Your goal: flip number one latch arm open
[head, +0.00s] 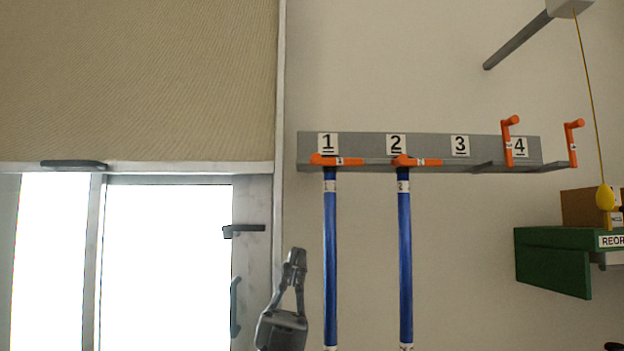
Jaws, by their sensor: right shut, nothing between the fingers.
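The number one latch arm (338,161) is orange and lies flat across the front of the rack, below the label 1. A blue rod (330,260) hangs upright under it. The grey rack (430,146) is on the wall and carries labels 1 to 4. My right gripper (295,254) is shut and empty, pointing up. In the picture it is left of the first blue rod and below the latch arm, apart from both. My left gripper is not in view.
A second orange latch arm (418,161) lies flat over another blue rod (405,260). Two orange latch arms stand upright at the right, near label 4 (520,146). A green bin (553,262) is at the right. A window with a handle (244,229) is at the left.

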